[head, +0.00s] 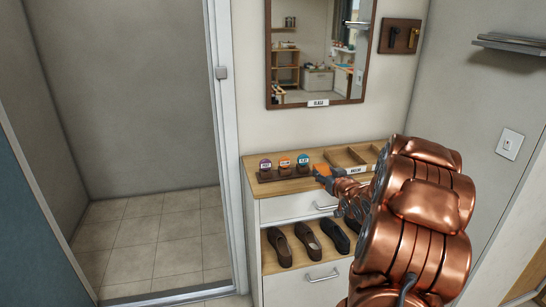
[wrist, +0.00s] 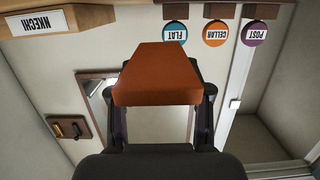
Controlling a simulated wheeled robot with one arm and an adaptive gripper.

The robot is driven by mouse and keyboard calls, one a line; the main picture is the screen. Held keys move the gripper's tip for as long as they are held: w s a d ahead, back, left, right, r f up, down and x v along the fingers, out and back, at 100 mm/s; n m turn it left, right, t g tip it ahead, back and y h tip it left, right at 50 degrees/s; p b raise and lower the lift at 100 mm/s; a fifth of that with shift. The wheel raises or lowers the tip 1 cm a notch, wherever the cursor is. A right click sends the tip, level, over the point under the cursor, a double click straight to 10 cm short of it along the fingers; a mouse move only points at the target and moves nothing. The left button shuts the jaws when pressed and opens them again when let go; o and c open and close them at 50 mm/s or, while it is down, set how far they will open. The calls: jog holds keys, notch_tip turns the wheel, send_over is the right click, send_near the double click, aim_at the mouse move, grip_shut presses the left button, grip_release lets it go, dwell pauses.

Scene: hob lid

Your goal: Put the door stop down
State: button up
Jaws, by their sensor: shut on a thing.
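The door stop is an orange wedge (head: 319,170), held over the front of the wooden cabinet top (head: 257,184). In the wrist view the door stop (wrist: 158,75) fills the middle between the two dark fingers. My gripper (head: 326,178) is shut on it; the fingers also show in the wrist view (wrist: 160,108). The door stop is right of the round key tags and left of the tray's name label. I cannot tell whether it touches the cabinet top. My copper arm hides the right end of the cabinet.
A compartment tray (head: 350,156) labelled NKECHI (head: 357,169) stands at the back right of the top. Shoes (head: 307,239) fill the shelf below. A mirror (head: 318,50) hangs above.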

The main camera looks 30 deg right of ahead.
jog(key=w+a+r+n+y, duration=0.1)
jog(key=w+a, duration=0.2)
jog(key=a, duration=0.3)
jog(key=w+a+r+n+t+y, duration=0.1)
jog(key=w+a+y, duration=0.1)
jog(key=a, duration=0.4)
jog(key=w+a+r+n+y, duration=0.1)
jog(key=w+a, duration=0.2)
jog(key=a, duration=0.4)
jog(key=w+a+r+n+y, duration=0.1)
jog(key=a+n+y, duration=0.3)
jog(key=a, duration=1.9)
jog(key=shift+a+r+g+y, duration=0.3)
jog(key=shift+r+y, duration=0.2)
jog(key=shift+y, duration=0.3)
jog(key=shift+d, duration=0.1)
